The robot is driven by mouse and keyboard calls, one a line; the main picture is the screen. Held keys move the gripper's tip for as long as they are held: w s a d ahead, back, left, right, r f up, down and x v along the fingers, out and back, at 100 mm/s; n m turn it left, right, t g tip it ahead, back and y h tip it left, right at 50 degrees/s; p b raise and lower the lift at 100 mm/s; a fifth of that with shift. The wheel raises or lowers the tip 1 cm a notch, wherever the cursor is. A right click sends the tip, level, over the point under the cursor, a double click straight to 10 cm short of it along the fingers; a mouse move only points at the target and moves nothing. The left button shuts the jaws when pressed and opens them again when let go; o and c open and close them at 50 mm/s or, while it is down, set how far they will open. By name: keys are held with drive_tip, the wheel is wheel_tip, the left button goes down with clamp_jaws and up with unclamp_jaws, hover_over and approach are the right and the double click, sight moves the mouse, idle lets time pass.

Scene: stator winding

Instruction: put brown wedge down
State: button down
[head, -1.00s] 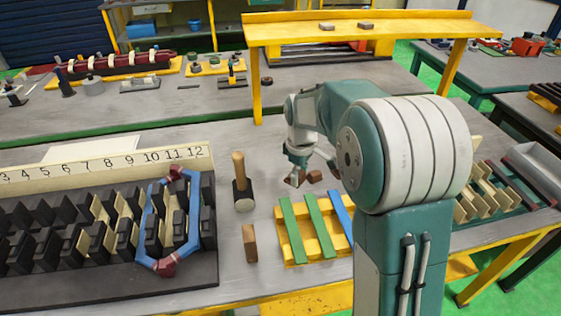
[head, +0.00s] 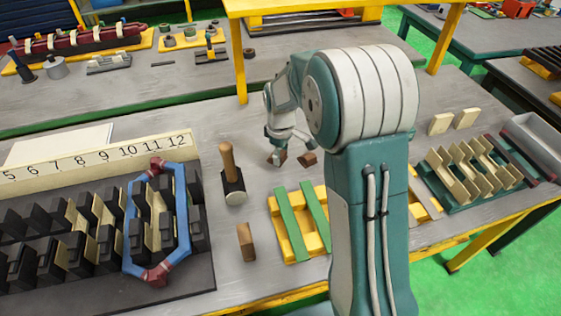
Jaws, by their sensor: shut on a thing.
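My gripper (head: 291,157) is low over the grey table, right of the mallet and behind the yellow rack. It is shut on the brown wedge (head: 308,158), which shows as a small brown block at the right fingertip. Part of the wedge is hidden by the fingers. I cannot tell whether it touches the table.
A mallet (head: 232,184) and a wooden block (head: 246,242) stand left of the yellow rack (head: 289,235) with green strips. The slotted black stator (head: 60,290) with a blue coil (head: 185,220) is at left. Two cream blocks (head: 440,123) stand at right. Table behind my gripper is clear.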

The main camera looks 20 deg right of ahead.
drive_tip(key=shift+d+f, duration=0.1)
drive_tip(key=shift+f, duration=1.45)
drive_tip(key=shift+f, duration=0.1)
drive_tip(key=shift+c, duration=1.3)
unclamp_jaws()
